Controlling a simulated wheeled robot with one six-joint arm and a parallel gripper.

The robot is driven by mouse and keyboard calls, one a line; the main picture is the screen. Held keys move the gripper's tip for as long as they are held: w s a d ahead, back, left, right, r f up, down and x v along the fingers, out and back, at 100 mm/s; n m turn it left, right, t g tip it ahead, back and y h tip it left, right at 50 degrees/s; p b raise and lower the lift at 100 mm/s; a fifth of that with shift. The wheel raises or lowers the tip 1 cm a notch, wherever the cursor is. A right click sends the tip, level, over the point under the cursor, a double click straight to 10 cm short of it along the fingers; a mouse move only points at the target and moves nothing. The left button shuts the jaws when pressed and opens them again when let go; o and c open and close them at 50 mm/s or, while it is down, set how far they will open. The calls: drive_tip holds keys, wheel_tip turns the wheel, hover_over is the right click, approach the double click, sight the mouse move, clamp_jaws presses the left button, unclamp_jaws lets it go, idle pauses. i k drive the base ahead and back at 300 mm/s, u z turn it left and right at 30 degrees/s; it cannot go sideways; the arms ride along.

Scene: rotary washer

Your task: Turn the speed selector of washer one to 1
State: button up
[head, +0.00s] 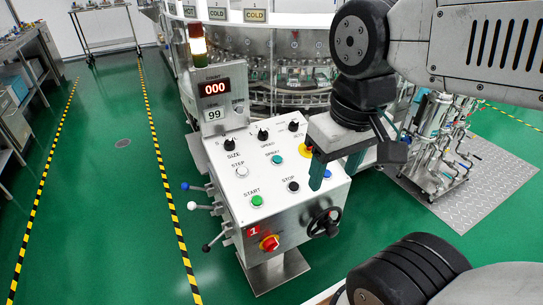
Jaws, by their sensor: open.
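The white control box of washer one (275,222) stands in the middle of the head view, with a red "1" plate (253,231) on its front. The speed selector (262,134) is a black knob in the middle of the back row on its sloped top, above the label "SPEED". The direction of its pointer is too small to tell. My gripper (336,172) is over the right side of the panel, to the right of the selector and apart from it. Its teal fingers point down, spread and empty. It partly hides the panel's right edge.
Other black knobs (229,144) (293,126) flank the selector. Buttons including a green START (257,200) and black STOP (293,186) lie in front. A display post (214,95) rises behind. Levers (198,206) stick out left; a handwheel (324,222) is on the front. Green floor is clear at left.

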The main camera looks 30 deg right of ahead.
sight(263, 135)
drive_tip(key=u, duration=0.2)
drive_tip(key=k, duration=0.4)
drive_tip(key=z, duration=0.95)
drive_tip(key=i, duration=1.1)
drive_tip(key=u, duration=0.75)
